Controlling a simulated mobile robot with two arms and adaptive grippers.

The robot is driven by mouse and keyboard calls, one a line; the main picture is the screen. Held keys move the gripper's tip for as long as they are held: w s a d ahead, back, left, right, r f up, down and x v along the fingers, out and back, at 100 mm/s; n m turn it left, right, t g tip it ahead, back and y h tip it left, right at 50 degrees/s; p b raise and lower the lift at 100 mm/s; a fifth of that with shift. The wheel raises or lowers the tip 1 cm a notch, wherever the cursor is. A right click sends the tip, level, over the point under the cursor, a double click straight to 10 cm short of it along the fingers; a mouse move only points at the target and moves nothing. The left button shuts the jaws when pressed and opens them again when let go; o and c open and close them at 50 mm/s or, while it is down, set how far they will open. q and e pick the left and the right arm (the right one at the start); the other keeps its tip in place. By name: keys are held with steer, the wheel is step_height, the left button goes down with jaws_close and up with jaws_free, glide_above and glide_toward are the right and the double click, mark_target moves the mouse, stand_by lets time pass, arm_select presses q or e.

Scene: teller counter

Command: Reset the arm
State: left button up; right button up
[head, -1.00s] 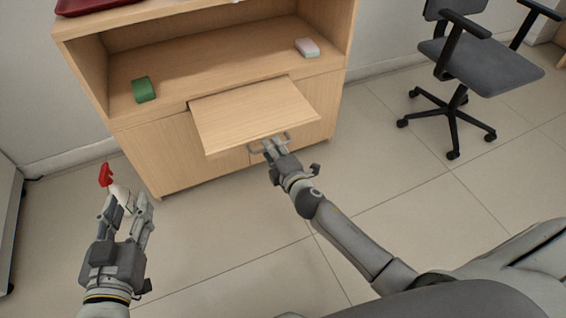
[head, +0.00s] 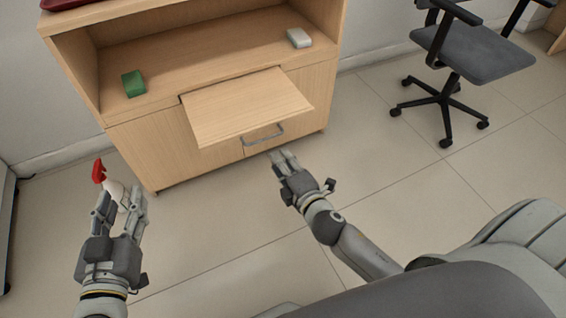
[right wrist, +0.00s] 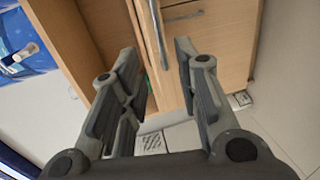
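My left gripper (head: 118,208) is at the lower left in the head view. Its fingers are around a white spray bottle (head: 116,190) with a red trigger head (head: 98,171), and they partly hide it. My right gripper (head: 284,158) is empty, just in front of and below a grey bar handle (head: 262,135) and apart from it. The right wrist view shows the two fingers apart with a gap between them, and the handle (right wrist: 158,35) beyond.
The wooden cabinet (head: 155,155) has an open shelf with a green block (head: 133,83) and a pale block (head: 299,38). A red item (head: 62,3) lies on top. An office chair (head: 470,55) stands at the right. The floor (head: 370,160) between is clear.

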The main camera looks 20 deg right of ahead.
stand_by(0.3)
